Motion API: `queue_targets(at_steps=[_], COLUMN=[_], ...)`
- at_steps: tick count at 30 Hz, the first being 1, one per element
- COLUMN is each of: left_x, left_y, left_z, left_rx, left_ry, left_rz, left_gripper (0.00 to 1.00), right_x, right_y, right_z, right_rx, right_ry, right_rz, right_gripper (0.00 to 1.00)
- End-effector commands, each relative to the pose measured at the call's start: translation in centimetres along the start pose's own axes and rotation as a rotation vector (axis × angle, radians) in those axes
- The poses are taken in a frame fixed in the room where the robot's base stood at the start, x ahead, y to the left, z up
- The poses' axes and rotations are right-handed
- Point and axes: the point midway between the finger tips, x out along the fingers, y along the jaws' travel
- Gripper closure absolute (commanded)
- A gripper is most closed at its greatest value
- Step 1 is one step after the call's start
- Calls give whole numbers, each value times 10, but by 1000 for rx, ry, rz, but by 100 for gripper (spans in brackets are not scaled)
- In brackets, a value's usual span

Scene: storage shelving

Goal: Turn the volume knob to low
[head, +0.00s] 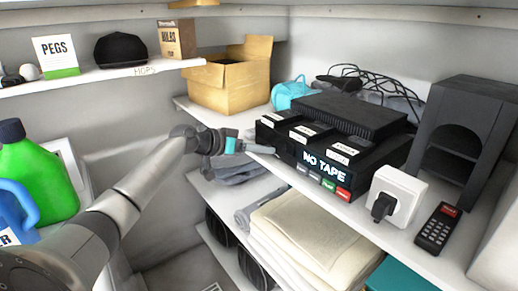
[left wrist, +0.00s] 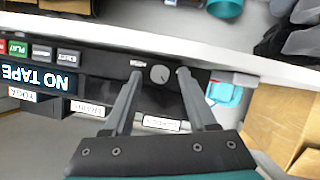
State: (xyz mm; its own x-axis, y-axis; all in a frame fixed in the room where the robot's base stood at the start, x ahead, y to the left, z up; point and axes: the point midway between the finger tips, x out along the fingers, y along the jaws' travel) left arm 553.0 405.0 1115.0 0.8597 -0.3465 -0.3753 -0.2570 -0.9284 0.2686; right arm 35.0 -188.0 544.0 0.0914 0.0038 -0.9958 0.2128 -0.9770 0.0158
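The black tape player (head: 325,163) stands on the right-hand shelf, with a lit "NO TAPE" display and a row of buttons on its front. In the left wrist view, which shows the player upside down, a small round grey knob (left wrist: 159,74) is on its front panel beside a tiny white label (left wrist: 137,63) too small to read. My left gripper (head: 258,148) is at the left end of the player's front. Its two fingers are apart, one on each side of the knob in the left wrist view; contact cannot be told. The knob is not discernible in the head view. My right gripper is not in view.
A white socket box with a black plug (head: 397,197) and a black remote (head: 438,228) are right of the player. A cardboard box (head: 232,76) stands behind my left gripper. Folded cream cloths (head: 310,235) lie on the shelf below. The shelf edge runs close under the player.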

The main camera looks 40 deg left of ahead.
Motion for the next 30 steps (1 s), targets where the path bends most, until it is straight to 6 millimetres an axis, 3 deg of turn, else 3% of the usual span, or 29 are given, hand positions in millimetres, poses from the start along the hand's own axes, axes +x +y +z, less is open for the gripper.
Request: queue_targets(at_steps=[13, 30], left_x=[-10, -83], left_y=[-1, 0], left_z=[1, 2], left_rx=[1, -1], left_ry=[-1, -2], left_rz=[-2, -1], left_gripper=[40, 40], right_x=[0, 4], right_y=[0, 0], right_z=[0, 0], right_rx=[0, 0], right_ry=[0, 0], right_rz=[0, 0], right_gripper=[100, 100])
